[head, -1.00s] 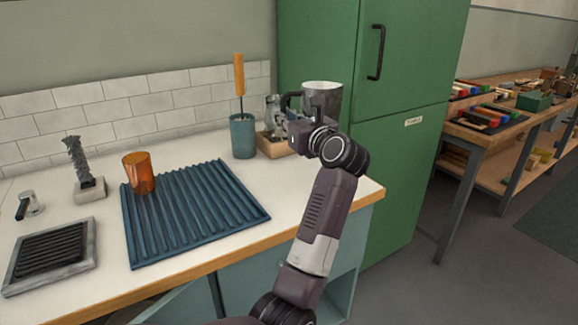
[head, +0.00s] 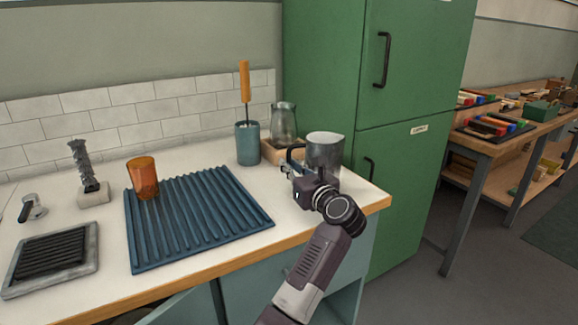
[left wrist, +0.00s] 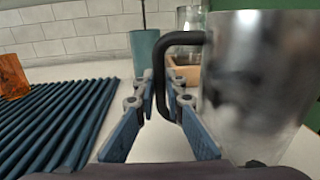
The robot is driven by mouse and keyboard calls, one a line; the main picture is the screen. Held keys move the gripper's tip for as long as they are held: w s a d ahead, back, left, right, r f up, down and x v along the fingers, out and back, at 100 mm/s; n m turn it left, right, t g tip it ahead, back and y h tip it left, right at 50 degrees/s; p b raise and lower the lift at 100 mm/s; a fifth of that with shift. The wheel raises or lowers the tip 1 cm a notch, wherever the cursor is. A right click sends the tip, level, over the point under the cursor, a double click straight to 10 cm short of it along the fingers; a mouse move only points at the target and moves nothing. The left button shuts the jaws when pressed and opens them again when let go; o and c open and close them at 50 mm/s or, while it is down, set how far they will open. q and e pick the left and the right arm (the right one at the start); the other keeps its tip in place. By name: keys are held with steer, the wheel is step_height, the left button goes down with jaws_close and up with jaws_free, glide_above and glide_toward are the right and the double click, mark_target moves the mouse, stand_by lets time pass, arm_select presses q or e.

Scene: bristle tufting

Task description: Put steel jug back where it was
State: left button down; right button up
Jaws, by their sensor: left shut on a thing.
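The steel jug (head: 324,153) is at the right end of the white counter, upright, with its dark handle toward the left. My left gripper (head: 291,169) is shut on that handle. In the left wrist view the jug (left wrist: 262,85) fills the right side, and the black handle passes between the fingers of the gripper (left wrist: 161,105). The arm hides part of the jug's lower side in the head view, so I cannot tell whether its base touches the counter. My right gripper is not in view.
A blue ribbed mat (head: 195,215) carries an orange cup (head: 143,178) at its back left. A blue-grey holder (head: 248,143) and a glass jar (head: 284,122) on a wooden tray (head: 290,155) stand behind the jug. The green cabinet (head: 322,60) rises close behind.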

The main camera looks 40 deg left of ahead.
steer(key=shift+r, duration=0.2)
arm_select(q)
steer(key=c, duration=2)
jaws_free()
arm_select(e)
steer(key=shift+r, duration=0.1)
arm_select(q)
steer(key=shift+r, duration=0.1)
steer(key=v, duration=1.1)
steer(key=shift+w, duration=0.1)
steer(key=shift+s+d, duration=0.3)
steer(key=shift+d, duration=0.2)
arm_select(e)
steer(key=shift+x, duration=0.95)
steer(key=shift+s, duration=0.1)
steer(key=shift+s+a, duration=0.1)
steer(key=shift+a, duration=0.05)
